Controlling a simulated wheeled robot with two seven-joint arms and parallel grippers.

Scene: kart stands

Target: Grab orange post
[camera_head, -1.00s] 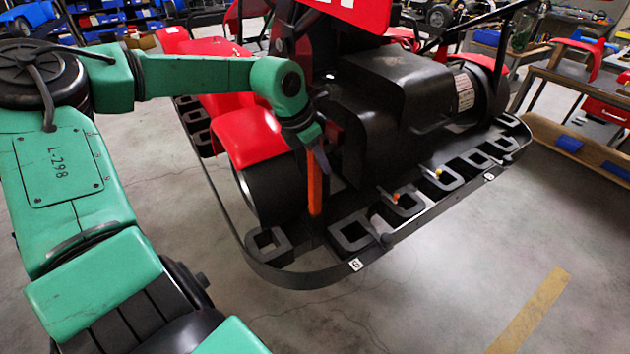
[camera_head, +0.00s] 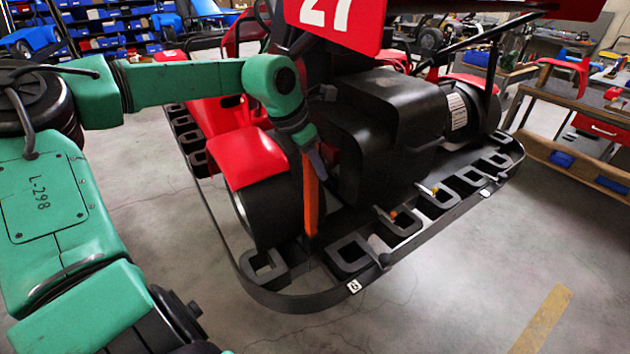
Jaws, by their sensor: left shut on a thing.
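The orange post (camera_head: 311,205) stands upright at the rear corner of the red and black kart (camera_head: 245,158), beside its rear wheel and just inside the black bumper. My left gripper (camera_head: 314,162) reaches down from above and is shut on the top part of the post. The post's lower end is near the bumper blocks; whether it touches the kart there I cannot tell. My right gripper is not in view.
The black bumper (camera_head: 300,303) with square blocks curves around the kart. Wooden workbenches (camera_head: 570,97) stand at the right. Blue and red bins (camera_head: 110,30) fill shelves at the back left. The grey floor in front is clear, with a yellow stripe (camera_head: 541,320).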

